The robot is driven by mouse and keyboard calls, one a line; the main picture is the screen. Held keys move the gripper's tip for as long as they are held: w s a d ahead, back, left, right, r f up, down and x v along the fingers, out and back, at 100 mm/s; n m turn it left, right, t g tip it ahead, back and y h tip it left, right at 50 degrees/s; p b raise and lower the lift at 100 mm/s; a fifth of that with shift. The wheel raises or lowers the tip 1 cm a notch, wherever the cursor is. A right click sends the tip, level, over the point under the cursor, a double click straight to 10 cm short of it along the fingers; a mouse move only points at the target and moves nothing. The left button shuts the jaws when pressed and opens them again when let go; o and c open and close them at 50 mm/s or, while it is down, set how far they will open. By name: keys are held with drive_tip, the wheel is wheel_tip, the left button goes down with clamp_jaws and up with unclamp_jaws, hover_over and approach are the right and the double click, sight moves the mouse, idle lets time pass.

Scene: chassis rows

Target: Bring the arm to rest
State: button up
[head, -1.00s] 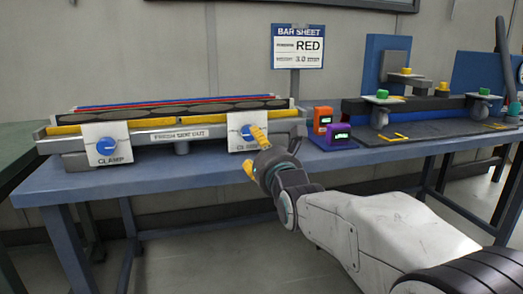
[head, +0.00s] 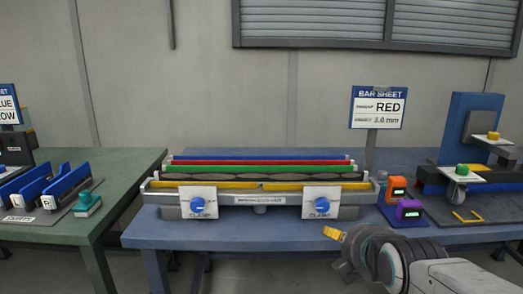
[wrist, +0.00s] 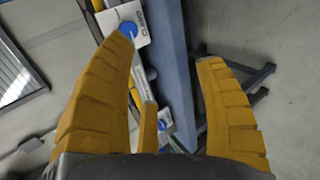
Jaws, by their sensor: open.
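My gripper (head: 336,236) is in front of the blue bench at the lower right of the head view, below the right clamp knob. In the wrist view its yellow fingers (wrist: 165,65) are spread wide apart, with nothing between them except the distant bench and clamps. My arm reaches in from the lower right corner of the head view.
A blue bench (head: 250,232) carries a fixture with two clamps, a left one (head: 199,204) and a right one (head: 321,205), and coloured bars. Orange (head: 397,187) and purple (head: 409,210) devices stand to the right. A green bench (head: 120,168) is at left. Floor shows in front.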

drive_tip(key=s+r+m+g+p, duration=0.4)
drive_tip(key=s+r+m+p, duration=0.1)
drive_tip(key=s+m+p, duration=0.4)
drive_tip(key=s+r+m+g+p, duration=0.4)
drive_tip(key=s+r+m+p, duration=0.2)
drive_tip(key=s+m+p, duration=0.3)
drive_tip(key=s+p, duration=0.3)
drive_tip(key=shift+s, duration=0.4)
drive_tip(key=shift+w+f, duration=0.1)
idle(0.7)
